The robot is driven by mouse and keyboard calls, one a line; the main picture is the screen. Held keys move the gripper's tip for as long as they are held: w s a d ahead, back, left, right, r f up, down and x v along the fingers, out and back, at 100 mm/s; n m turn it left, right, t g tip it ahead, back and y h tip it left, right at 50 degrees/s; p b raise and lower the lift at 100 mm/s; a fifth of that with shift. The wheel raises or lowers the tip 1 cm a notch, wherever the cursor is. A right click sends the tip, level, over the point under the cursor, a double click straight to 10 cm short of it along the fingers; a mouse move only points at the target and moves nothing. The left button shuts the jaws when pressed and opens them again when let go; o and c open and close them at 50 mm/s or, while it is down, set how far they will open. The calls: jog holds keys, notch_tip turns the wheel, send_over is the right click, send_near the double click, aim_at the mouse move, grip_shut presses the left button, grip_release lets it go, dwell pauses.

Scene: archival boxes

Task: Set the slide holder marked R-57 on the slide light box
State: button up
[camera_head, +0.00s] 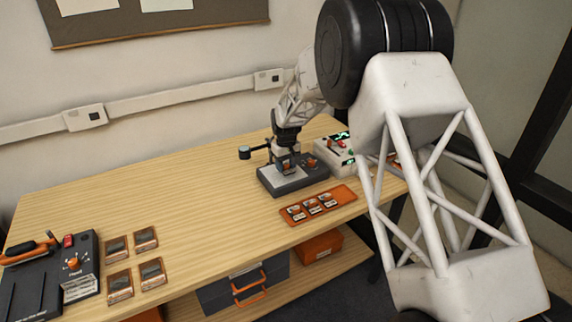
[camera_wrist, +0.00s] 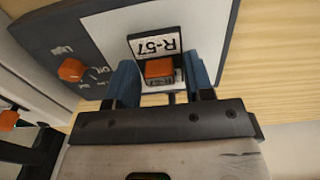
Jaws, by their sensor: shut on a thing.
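The slide holder marked R-57 (camera_wrist: 154,46) is a small dark-framed piece with a white label and an orange part, seen close up in the wrist view. My gripper (camera_wrist: 163,78) is shut on it, with one blue finger on each side. The slide light box (camera_wrist: 105,35) has a pale panel, a dark control strip and an orange knob; the holder is over the panel. In the head view the light box (camera_head: 292,184) is dark grey, with my gripper (camera_head: 286,167) right at its top. I cannot tell whether the holder touches the panel.
An orange tray (camera_head: 341,194) with several small slide holders lies in front of the light box. A grey and red control unit (camera_head: 334,154) stands close behind right. Several orange-framed slides (camera_head: 117,247) and a heater (camera_head: 84,261) are at the left. The middle of the table is clear.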

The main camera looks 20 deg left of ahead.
jog(key=shift+f, duration=0.15)
jog(key=shift+f, duration=0.5)
jog(key=shift+f, duration=0.4)
dwell(0.4)
dwell(0.4)
jog(key=o, duration=1)
jog(key=shift+r, duration=0.1)
jog(key=shift+r, duration=3.4)
